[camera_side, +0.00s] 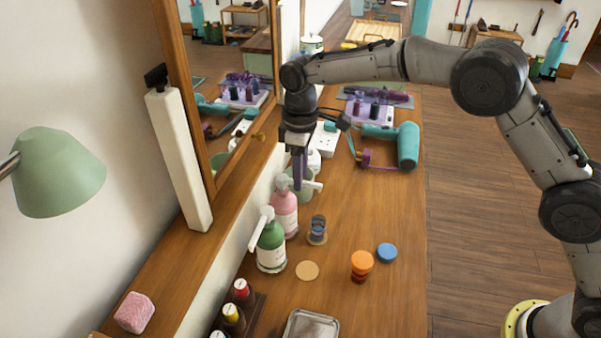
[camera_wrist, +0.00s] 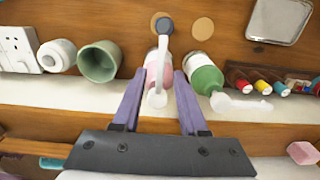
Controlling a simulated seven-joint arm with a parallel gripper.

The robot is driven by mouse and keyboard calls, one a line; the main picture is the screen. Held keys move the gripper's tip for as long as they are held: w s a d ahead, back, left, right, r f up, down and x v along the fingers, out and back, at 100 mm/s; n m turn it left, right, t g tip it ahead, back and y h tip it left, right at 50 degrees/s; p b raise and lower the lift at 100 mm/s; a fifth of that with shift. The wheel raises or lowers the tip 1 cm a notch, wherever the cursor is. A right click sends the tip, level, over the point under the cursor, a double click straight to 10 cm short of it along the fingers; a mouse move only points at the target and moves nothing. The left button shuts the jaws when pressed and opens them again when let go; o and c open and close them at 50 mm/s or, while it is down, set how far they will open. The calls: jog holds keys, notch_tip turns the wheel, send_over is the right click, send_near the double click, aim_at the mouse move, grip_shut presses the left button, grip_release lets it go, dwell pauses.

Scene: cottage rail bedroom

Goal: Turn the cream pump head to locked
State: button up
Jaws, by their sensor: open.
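A pink bottle (camera_side: 285,213) stands upright near the wall ledge. Its pale pump head (camera_wrist: 157,98) has a long spout pointing away from the wall, to the right in the side view. A green bottle (camera_side: 271,250) stands nearer the side camera, with another white pump head (camera_side: 266,216) whose spout points a different way. My gripper (camera_side: 299,186) hangs with its purple fingers pointing down at the pink bottle's pump. In the wrist view its open fingers (camera_wrist: 158,76) lie either side of that pump head, with visible gaps. I cannot tell whether either finger touches it.
A green cup (camera_wrist: 99,62) and a white jar (camera_wrist: 57,55) stand beside the pink bottle. Coasters, an orange jar (camera_side: 361,264), a metal tray (camera_side: 312,325) and small paint bottles (camera_side: 232,317) lie nearby. A mirror and wall ledge border the left.

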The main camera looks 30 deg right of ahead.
jog(key=shift+f, duration=0.2)
grip_shut()
dwell(1.4)
